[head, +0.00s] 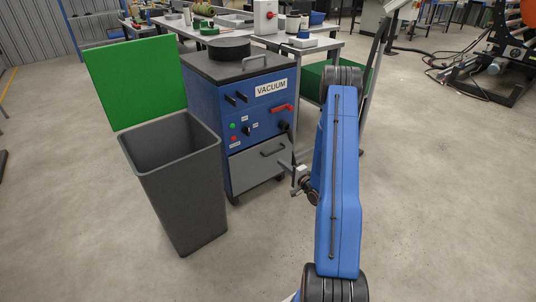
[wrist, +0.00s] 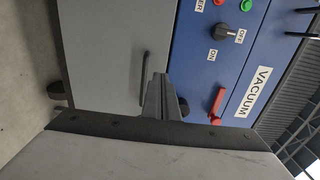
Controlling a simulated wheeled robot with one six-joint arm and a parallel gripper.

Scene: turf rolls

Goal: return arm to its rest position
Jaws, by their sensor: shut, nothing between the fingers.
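My gripper (head: 292,172) hangs at the end of my blue arm, in front of the right part of the blue vacuum cabinet (head: 213,119). Its fingers are together with nothing between them. In the wrist view, the closed fingers (wrist: 158,98) point toward the grey drawer front and the blue panel. That view is turned sideways, so the VACUUM label (wrist: 257,92) reads vertically. I cannot tell the exact gap between the fingertips and the cabinet. My arm is bent and hides part of the floor and cabinet surroundings.
A dark grey bin (head: 177,190) stands left of the cabinet, before a green panel (head: 135,80). The cabinet has a red handle (head: 283,108) and a drawer (head: 258,166). A workbench (head: 322,44) is behind.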

